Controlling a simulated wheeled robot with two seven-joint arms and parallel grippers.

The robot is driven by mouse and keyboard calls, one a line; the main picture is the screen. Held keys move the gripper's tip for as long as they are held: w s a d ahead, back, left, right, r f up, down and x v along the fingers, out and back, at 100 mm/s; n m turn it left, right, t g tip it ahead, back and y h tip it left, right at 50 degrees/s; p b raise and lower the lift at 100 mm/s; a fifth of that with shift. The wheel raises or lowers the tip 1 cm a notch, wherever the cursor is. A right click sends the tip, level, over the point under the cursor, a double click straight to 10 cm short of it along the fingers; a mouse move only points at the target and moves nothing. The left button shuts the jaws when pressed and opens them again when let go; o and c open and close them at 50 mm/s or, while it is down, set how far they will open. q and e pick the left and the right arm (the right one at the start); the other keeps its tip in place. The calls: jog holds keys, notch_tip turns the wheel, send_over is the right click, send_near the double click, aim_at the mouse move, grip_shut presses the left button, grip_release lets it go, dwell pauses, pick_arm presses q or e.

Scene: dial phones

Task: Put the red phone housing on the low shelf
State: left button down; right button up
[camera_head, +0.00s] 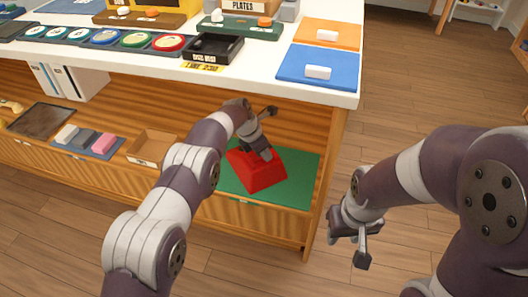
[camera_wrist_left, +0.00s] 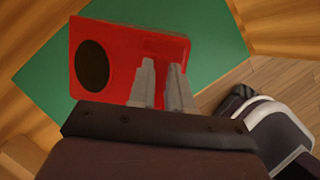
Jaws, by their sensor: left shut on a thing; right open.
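The red phone housing (camera_head: 258,172) is over the green mat (camera_head: 302,190) at the right end of the low shelf. My left gripper (camera_head: 262,150) reaches in from above and is shut on the housing. The left wrist view shows the red housing (camera_wrist_left: 120,60) with a dark round opening, and the two fingers (camera_wrist_left: 161,82) at its near edge. Green mat surface (camera_wrist_left: 215,40) shows around it. I cannot tell whether the housing touches the mat. My right gripper (camera_head: 355,240) is open and empty, away from the shelf over the floor.
Left on the low shelf are a wooden box (camera_head: 152,148), a blue tray (camera_head: 88,142) with coloured blocks and a dark tray (camera_head: 41,119). The white tabletop (camera_head: 260,72) overhangs the shelf. A side panel (camera_head: 322,185) bounds the mat at right; open floor lies beyond.

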pick_arm(q)
jog(key=c, duration=1.1)
grip_release()
jog(key=shift+o, duration=0.2)
jog(key=shift+r, duration=0.1)
